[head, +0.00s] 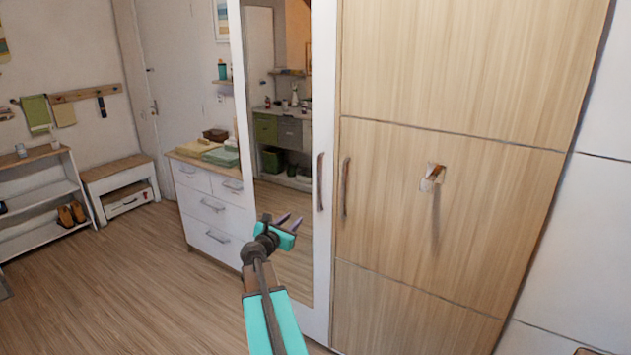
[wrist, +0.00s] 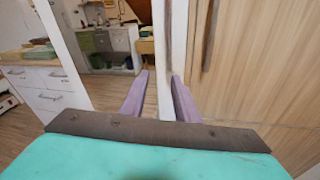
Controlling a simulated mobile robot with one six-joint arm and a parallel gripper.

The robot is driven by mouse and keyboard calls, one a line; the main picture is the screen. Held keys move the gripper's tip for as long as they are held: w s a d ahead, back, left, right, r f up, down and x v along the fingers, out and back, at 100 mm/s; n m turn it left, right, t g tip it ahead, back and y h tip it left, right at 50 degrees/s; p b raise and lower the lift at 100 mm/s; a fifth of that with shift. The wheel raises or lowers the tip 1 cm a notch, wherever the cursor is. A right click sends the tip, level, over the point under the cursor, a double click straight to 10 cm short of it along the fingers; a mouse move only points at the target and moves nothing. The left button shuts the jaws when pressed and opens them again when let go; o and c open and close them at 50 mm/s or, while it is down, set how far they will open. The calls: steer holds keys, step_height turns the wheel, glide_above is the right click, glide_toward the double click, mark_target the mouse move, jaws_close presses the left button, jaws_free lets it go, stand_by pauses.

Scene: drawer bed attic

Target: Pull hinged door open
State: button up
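A tall wardrobe has a white-framed mirror door (head: 327,262) on the left and a light wood door (head: 400,235) on the right. Both look shut. The mirror door has a vertical handle (head: 320,182) on its right frame. The wood door has its own vertical handle (head: 345,187) just beside it, also in the wrist view (wrist: 209,35). My gripper (head: 290,219) is in front of the mirror, left of and lower than both handles in the head view. In the wrist view its purple fingers (wrist: 160,77) are apart, with the white door frame showing between them. I see nothing held.
A white dresser (head: 212,215) with folded cloths stands left of the wardrobe. A bench (head: 120,190) and a shoe shelf (head: 40,205) are at the far left. A small hook (head: 432,177) sticks out of the wood door.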

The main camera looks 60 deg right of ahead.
mark_target(318, 180)
steer(key=s+d+r+n+h, duration=0.1)
steer(key=s+d+r+n, duration=0.1)
steer(key=r, duration=0.6)
steer(key=shift+d+h, duration=0.3)
steer(key=shift+d, duration=0.6)
steer(key=shift+w+d, duration=0.1)
steer(key=shift+w+d+f+p, duration=0.1)
steer(key=shift+w+d+p, duration=0.45)
steer(key=shift+d, duration=1.7)
steer(key=shift+w+d+r+p, duration=0.1)
steer(key=shift+w+d+p, duration=0.2)
steer(key=shift+d+p, duration=1.25)
steer(key=shift+w+d+f, duration=0.1)
steer(key=shift+w+d, duration=0.3)
steer(key=shift+d, duration=2.5)
steer(key=shift+c, duration=0.4)
jaws_close()
